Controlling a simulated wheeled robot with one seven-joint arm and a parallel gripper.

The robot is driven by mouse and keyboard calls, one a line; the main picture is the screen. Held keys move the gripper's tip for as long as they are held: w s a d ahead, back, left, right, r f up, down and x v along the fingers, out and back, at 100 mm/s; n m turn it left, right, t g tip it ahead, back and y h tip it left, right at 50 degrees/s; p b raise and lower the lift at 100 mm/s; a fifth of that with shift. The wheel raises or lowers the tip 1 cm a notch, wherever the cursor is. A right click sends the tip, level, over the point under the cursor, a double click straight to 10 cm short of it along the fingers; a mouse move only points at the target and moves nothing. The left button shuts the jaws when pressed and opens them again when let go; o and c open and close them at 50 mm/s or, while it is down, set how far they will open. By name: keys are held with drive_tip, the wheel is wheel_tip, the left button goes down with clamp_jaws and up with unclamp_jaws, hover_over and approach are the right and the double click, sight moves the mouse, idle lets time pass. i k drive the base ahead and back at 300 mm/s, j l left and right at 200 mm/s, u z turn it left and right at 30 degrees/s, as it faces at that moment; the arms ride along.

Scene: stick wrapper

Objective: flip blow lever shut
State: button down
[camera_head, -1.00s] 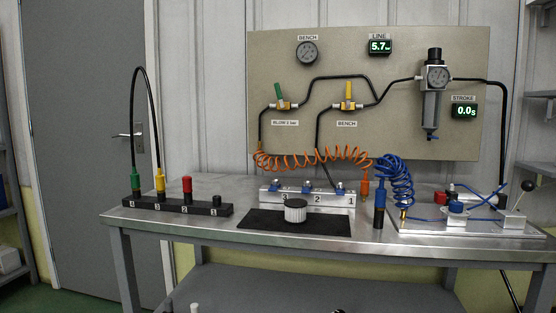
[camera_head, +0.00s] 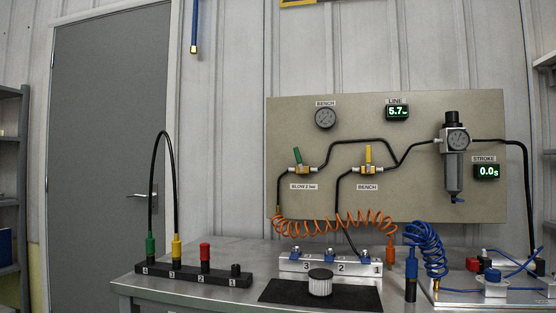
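The blow lever is the green handle (camera_head: 297,156) on the brass valve (camera_head: 301,170) above the "BLOW 2 bar" label (camera_head: 303,187), at the left of the beige panel. The green handle points up and tilts slightly left, across the roughly level pipe. A yellow handle (camera_head: 368,155) on a like valve stands upright above the "BENCH" label (camera_head: 367,187), to its right. My gripper is not in the head view.
The panel (camera_head: 420,200) also carries a gauge (camera_head: 325,118), a LINE display reading 5.7 (camera_head: 398,112) and a filter regulator (camera_head: 453,165). On the bench below, an orange coiled hose (camera_head: 335,228), a numbered rack (camera_head: 190,274) and a blue coil (camera_head: 428,245) stand in front.

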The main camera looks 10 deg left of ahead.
sight(297, 152)
drive_tip(key=i+j, duration=0.1)
drive_tip(key=j, duration=0.45)
drive_tip(key=i+j, duration=0.1)
drive_tip(key=j, duration=0.45)
drive_tip(key=i+j, duration=0.15)
drive_tip(key=j, duration=0.4)
drive_tip(key=i+j, duration=0.1)
drive_tip(key=j, duration=0.5)
drive_tip(key=i+j, duration=0.1)
drive_tip(key=j, duration=0.45)
drive_tip(key=z, duration=0.05)
